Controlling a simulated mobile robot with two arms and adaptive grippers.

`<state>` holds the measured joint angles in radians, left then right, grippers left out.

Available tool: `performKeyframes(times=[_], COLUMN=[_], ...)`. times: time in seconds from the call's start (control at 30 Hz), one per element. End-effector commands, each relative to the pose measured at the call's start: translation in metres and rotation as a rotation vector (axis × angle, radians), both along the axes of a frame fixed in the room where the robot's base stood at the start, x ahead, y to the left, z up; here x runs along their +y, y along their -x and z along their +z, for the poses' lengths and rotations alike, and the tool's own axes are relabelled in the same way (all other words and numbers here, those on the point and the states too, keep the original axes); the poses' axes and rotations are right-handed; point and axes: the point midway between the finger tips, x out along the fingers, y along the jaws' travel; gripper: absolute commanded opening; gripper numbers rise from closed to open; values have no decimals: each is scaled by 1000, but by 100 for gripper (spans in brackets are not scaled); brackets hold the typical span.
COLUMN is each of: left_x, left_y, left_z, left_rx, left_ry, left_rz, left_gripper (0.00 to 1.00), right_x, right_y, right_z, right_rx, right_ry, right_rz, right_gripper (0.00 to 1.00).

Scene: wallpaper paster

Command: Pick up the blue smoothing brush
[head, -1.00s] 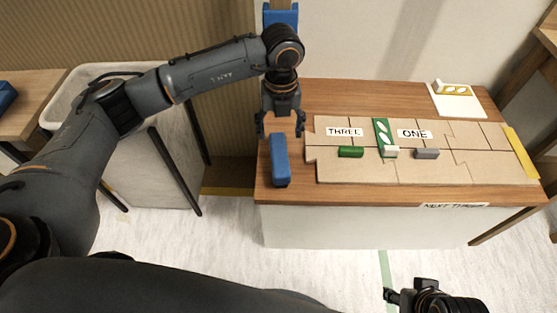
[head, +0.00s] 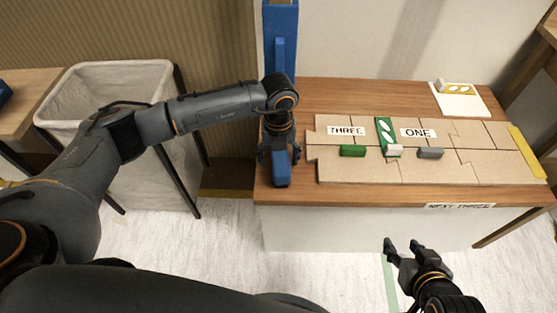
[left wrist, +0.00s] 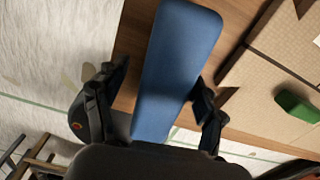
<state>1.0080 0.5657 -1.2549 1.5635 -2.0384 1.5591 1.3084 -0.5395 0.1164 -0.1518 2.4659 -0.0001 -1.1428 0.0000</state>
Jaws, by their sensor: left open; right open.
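The blue smoothing brush (head: 281,170) lies at the left end of the wooden table, left of the board of panels. My left gripper (head: 280,160) is directly above it, pointing down and open, with a finger on each side. In the left wrist view the brush (left wrist: 178,70) runs between the left gripper's two open fingers (left wrist: 152,112); I cannot tell whether they touch it. The gripper hides the brush's far part in the head view. My right gripper (head: 402,249) is open and empty, in front of the table over the floor.
A tan panel board (head: 440,170) with cards marked THREE and ONE lies on the table (head: 365,92). A green block (head: 352,151), a white block and a grey block (head: 430,153) sit on it. A blue upright (head: 280,40) stands behind. A lined bin (head: 120,80) is at left.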

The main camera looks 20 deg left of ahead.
Motion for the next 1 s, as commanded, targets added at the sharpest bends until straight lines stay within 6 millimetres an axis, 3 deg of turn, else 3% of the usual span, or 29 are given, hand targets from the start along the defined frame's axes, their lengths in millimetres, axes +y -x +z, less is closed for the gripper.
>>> performKeyframes(times=[0.23,0.5,0.6,1.0], left_x=[0,0,0,0], left_y=[0,0,0,-1], left_z=[-1,-1,-1,7], left_rx=[0,1,0,-2], left_ry=[0,0,1,1], left_rz=[0,0,0,0], left_gripper=[70,15,0,0], right_x=[1,1,0,-2], right_y=[-1,-1,-1,5], right_z=[1,1,1,-2], right_rx=[-8,-7,-7,31], right_ry=[-2,-1,-1,6], right_rz=[1,0,0,-2], right_gripper=[44,44,44,44])
